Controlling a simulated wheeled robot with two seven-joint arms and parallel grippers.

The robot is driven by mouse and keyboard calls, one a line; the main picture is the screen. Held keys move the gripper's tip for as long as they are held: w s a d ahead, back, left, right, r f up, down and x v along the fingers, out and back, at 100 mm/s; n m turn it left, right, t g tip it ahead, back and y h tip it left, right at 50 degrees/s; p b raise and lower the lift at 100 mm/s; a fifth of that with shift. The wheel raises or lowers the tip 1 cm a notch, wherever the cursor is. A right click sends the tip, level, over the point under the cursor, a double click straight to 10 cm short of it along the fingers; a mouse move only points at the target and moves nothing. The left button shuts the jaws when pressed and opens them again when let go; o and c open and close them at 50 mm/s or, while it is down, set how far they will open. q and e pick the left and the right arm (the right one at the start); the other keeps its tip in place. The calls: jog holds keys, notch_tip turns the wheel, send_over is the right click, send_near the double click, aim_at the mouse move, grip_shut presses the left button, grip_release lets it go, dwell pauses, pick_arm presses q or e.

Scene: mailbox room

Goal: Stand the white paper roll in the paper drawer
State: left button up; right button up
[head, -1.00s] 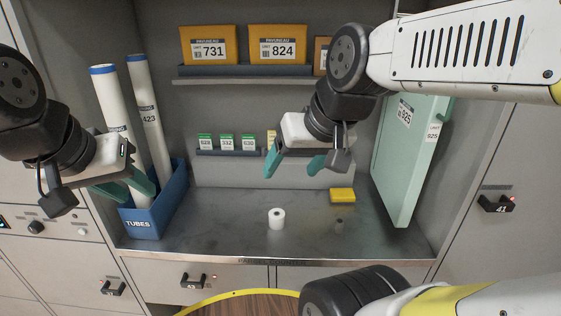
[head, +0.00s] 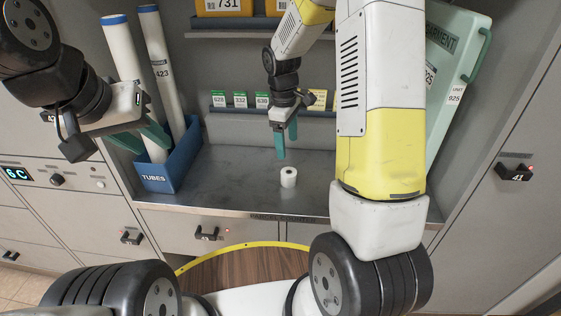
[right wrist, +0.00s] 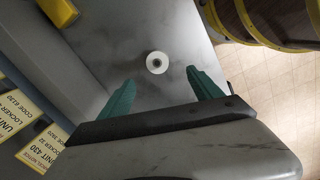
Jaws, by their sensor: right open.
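The white paper roll (head: 288,177) stands upright on the grey metal counter (head: 235,180). My right gripper (head: 286,150) is open and empty, pointing down just above and behind the roll. In the right wrist view the roll (right wrist: 157,62) shows end-on, beyond the two green fingertips (right wrist: 163,88) and apart from them. My left gripper (head: 145,142) is open at the left, beside the tubes, and seems to hold nothing. Closed drawer fronts with black handles (head: 206,233) sit below the counter. I cannot tell which one is the paper drawer.
A blue bin (head: 168,170) marked TUBES holds two long white tubes at the left of the counter. A small shelf (head: 232,110) with green-topped cards runs along the back wall. A tall pale green case (head: 455,75) leans at the right. My right arm hides the counter's right part.

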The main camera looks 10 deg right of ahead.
jog(key=n, duration=0.1)
send_over(289, 172)
jog(key=a, duration=0.1)
jog(key=shift+g, duration=0.3)
jog(key=f, duration=0.4)
jog(key=shift+w+f, duration=0.35)
jog(key=f, duration=0.5)
jog(key=d+f, duration=0.1)
jog(key=f, duration=0.1)
jog(key=shift+s+f, duration=0.2)
jog(key=shift+f, duration=0.1)
grip_shut()
jog(key=shift+r, duration=0.1)
